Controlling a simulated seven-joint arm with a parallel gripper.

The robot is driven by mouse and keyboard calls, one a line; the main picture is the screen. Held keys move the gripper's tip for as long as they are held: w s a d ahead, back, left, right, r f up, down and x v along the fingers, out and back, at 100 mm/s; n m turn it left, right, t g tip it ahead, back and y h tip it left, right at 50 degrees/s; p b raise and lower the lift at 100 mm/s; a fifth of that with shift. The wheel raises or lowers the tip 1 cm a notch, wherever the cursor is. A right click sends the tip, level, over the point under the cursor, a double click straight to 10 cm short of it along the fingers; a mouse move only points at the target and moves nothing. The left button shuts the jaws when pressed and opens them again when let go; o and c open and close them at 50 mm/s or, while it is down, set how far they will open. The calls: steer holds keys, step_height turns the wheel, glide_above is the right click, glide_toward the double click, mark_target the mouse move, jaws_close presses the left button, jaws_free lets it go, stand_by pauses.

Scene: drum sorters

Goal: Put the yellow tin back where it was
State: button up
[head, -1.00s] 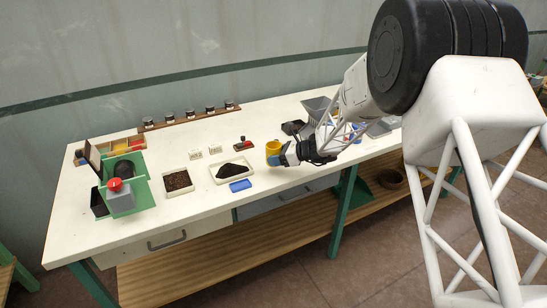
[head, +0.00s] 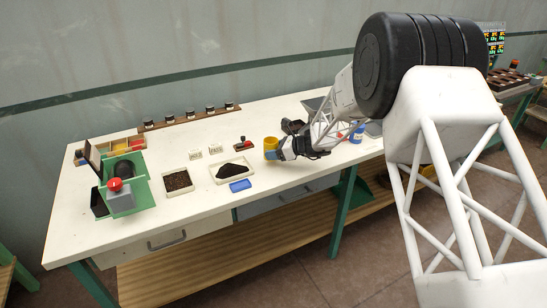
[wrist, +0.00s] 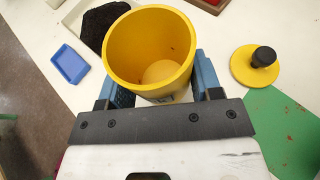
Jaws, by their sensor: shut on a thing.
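The yellow tin (head: 270,146) is an open-topped yellow cup in the middle of the white bench, near its front half. My gripper (head: 281,150) is shut on it from the right. In the wrist view the tin (wrist: 150,45) sits between the two blue fingers of my gripper (wrist: 160,88), its mouth facing the camera and its inside looking empty. I cannot tell whether its base touches the bench. A yellow lid with a black knob (wrist: 254,67) lies on the bench to the right in the wrist view.
Left of the tin are a small blue tray (head: 240,185), a white tray of black material (head: 232,171) and a tray of brown material (head: 177,181). A red-and-black stamp (head: 243,144) stands behind them. A green sorter with a red button (head: 116,184) is far left.

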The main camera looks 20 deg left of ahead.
steer(key=shift+f, duration=1.35)
steer(key=shift+f, duration=0.1)
steer(key=o, duration=1)
steer(key=shift+c, duration=0.2)
steer(key=v, duration=1.2)
steer(key=shift+d, duration=0.1)
